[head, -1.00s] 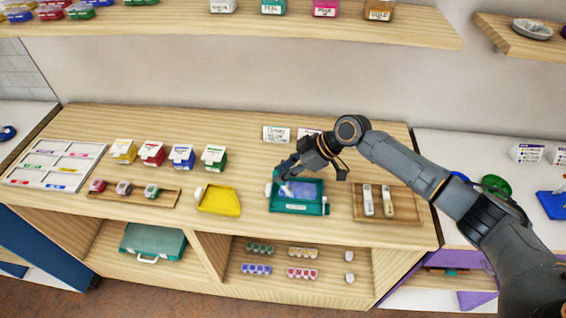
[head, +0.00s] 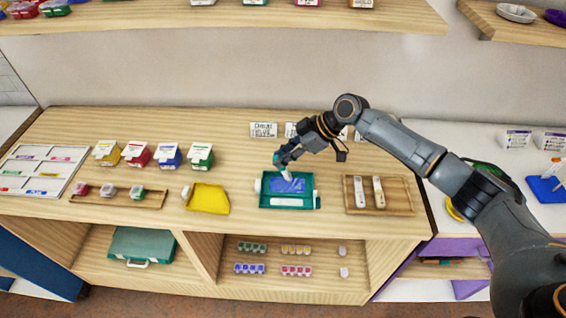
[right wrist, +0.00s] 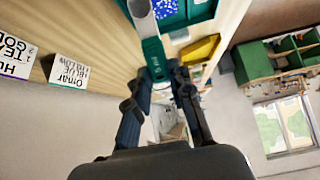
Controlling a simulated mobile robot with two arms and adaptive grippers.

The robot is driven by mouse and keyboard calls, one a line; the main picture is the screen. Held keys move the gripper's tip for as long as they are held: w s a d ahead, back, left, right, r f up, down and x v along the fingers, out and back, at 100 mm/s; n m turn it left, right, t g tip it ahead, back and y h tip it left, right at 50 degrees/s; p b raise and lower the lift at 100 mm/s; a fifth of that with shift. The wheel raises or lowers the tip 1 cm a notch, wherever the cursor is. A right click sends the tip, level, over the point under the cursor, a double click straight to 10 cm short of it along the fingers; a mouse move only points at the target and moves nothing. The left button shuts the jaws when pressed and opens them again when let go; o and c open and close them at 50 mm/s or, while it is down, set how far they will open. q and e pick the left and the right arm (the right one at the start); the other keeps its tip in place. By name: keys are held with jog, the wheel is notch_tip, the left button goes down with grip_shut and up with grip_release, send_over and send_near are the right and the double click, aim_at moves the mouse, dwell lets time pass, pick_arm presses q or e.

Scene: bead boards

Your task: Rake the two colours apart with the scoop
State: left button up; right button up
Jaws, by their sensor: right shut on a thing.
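A teal tray (head: 290,203) lies on the wooden counter, with a patch of blue beads (head: 289,185) inside it. A second bead colour is too small to make out. My right gripper (head: 281,160) is over the tray's back edge, shut on the scoop. In the right wrist view the gripper (right wrist: 167,72) grips the scoop's teal handle (right wrist: 154,54), and its pale grey end (right wrist: 142,16) points away from me. The tray shows in part there (right wrist: 177,22), with blue beads (right wrist: 200,3). Whether the scoop touches the beads is unclear. My left gripper is out of view.
A yellow dustpan-like tray (head: 207,199) lies left of the teal tray. A wooden tray (head: 402,195) with two pale tools is at its right. Small label cards (head: 264,130) stand behind. Several coloured boxes (head: 170,157) stand further left. An upper shelf (head: 230,22) overhangs the back.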

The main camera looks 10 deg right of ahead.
jog(key=shift+d, duration=0.25)
jog(key=shift+s+d+p, duration=0.75)
jog(key=shift+s+p, duration=0.8)
jog(key=shift+s, duration=0.45)
jog(key=shift+w+a+b, duration=1.1)
jog(key=shift+w+a, duration=0.6)
jog(key=shift+a, duration=1.3)
jog(key=shift+s+d, duration=1)
jog(key=shift+d, duration=2.45)
jog(key=shift+r+p, duration=1.7)
jog(key=shift+r, duration=0.8)
